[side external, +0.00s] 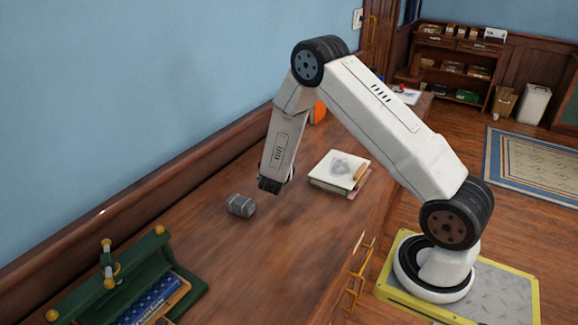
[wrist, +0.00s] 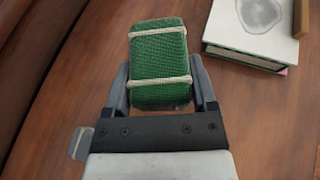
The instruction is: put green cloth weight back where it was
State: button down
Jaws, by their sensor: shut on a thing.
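The green cloth weight (wrist: 158,68) is a woven green block with two pale bands around it. In the wrist view it sits between the two grey fingers of my gripper (wrist: 162,88), which is shut on it. In the side view my gripper (side external: 270,185) points down over the wooden top, left of the books. The green weight cannot be made out there. Whether it touches the wood is unclear.
A grey banded weight (side external: 241,206) lies on the wooden top (side external: 235,250) just left of my gripper. A stack of books (side external: 340,172) lies to the right. A green stand (side external: 110,275) with a blue book is at front left. The blue wall (side external: 130,90) runs behind.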

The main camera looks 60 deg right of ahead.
jog(key=w+d+f, duration=0.1)
jog(key=w+f, duration=0.1)
jog(key=w+d+f, duration=0.1)
jog(key=w+f, duration=0.1)
jog(key=w+d+f, duration=0.1)
jog(key=w+f, duration=0.1)
jog(key=shift+w+f, duration=0.25)
jog(key=shift+w, duration=0.15)
jog(key=shift+w+f, duration=0.15)
jog(key=shift+f, duration=0.05)
jog(key=shift+w+f, duration=0.1)
jog(key=shift+f, duration=1.5)
jog(key=shift+f, duration=0.15)
grip_release()
jog(key=shift+f, duration=0.1)
jog(key=shift+r, duration=0.2)
jog(key=v, duration=1.2)
